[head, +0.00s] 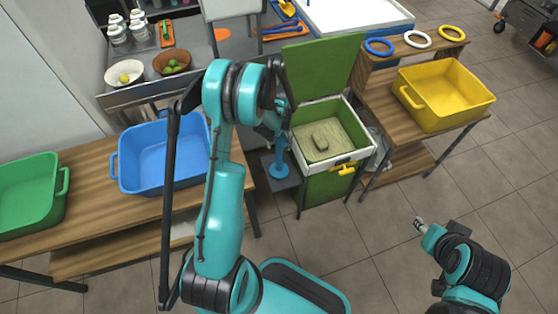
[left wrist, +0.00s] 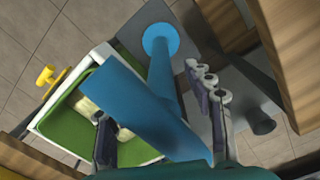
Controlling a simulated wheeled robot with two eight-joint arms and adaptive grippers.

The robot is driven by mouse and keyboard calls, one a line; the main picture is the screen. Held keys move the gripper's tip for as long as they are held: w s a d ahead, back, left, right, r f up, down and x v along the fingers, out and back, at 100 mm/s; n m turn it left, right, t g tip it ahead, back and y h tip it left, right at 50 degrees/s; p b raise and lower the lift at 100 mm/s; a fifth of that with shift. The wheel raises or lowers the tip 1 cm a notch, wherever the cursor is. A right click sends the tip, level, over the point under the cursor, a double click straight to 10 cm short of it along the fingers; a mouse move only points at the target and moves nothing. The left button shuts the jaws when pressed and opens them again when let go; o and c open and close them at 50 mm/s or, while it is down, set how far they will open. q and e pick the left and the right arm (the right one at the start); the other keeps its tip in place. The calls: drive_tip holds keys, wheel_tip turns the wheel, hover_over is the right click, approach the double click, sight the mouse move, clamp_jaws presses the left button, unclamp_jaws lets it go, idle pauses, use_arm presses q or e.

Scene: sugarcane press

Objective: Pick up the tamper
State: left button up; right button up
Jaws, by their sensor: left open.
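The blue tamper (head: 279,168) stands upright on a grey shelf beside the green and white press box, its round foot down. In the left wrist view the tamper (left wrist: 165,75) shows its thick crossbar handle, thin shaft and disc foot. My left gripper (head: 272,121) is at the top of the tamper, largely hidden behind my arm in the head view. In the left wrist view my left gripper (left wrist: 153,103) is open, with its fingers on either side of the crossbar; contact cannot be told. My right gripper (head: 420,224) is at the lower right, away from the tamper; its jaw state is unclear.
The press box (head: 365,154) has its green lid raised and a dark block on its pale inside. A blue tub (head: 130,160) and a green tub (head: 35,195) stand on the left table. A yellow tub (head: 448,100) stands on the right table.

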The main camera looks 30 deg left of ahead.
use_arm(q)
drive_tip(key=shift+r, duration=0.1)
clamp_jaws()
